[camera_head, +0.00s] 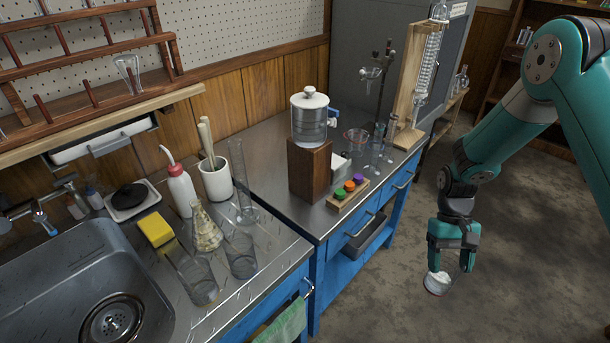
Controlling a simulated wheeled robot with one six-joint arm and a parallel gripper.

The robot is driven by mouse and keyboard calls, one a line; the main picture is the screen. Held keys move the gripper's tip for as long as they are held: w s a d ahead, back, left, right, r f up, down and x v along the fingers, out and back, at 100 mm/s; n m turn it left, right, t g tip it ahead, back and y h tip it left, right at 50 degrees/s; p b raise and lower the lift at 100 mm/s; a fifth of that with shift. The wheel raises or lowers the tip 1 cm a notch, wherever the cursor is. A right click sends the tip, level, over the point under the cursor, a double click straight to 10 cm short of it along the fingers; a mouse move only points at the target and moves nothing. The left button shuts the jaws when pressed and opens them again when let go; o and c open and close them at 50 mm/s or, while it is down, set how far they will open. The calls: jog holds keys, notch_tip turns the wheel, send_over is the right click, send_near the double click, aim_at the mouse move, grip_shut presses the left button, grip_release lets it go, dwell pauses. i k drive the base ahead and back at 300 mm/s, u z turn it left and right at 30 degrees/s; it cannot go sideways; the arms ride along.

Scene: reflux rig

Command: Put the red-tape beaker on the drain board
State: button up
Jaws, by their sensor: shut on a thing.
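A clear beaker (355,139) with a reddish band near its rim stands on the steel bench, right of the wooden block; it looks like the red-tape beaker. The steel drain board (228,291) lies right of the sink, with glassware standing on it. My gripper (452,264) is at the right, over the floor and well apart from both. It is shut on a small whitish vessel (436,284), which hangs low between the fingers.
Two beakers, a flask (205,230) and a cylinder (242,185) crowd the drain board, with a yellow sponge (156,229) near the sink (80,285). A wooden block (309,170) bears a lidded jar. Colored stoppers (349,187) sit at the bench's front. The floor is clear.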

aim_at(196, 177)
jog(key=k, duration=0.25)
jog(key=z, duration=1.6)
jog(key=i, duration=1.45)
jog(key=u, duration=3.65)
